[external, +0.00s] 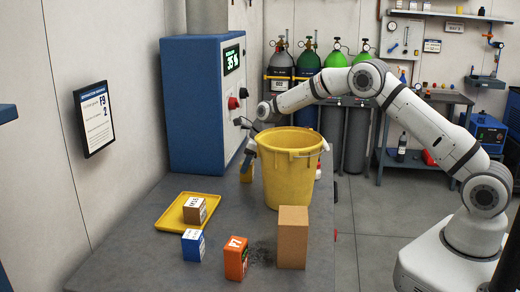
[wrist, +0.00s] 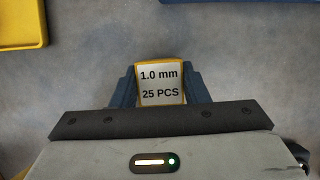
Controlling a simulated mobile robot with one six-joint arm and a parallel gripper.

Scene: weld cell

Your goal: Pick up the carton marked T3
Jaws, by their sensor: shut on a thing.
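My gripper (wrist: 160,88) is shut on a small yellow carton (wrist: 161,72), with one dark blue finger on each side. Its top label reads "1.0 mm 25 PCS". In the external view the yellow carton (external: 246,174) is at the back of the bench, partly hidden by the bucket, with my gripper (external: 249,152) over it. I cannot tell whether it touches the bench. No T3 mark is readable on it. An orange carton (external: 236,260) stands at the front, its top mark looking like T7 or 77.
A yellow bucket (external: 287,180) stands right beside my gripper. A brown box (external: 292,238) and a blue carton (external: 193,246) stand nearer the front. A yellow tray (external: 168,222) holds a brown carton (external: 195,210). A blue cabinet (external: 190,110) rises at the back left.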

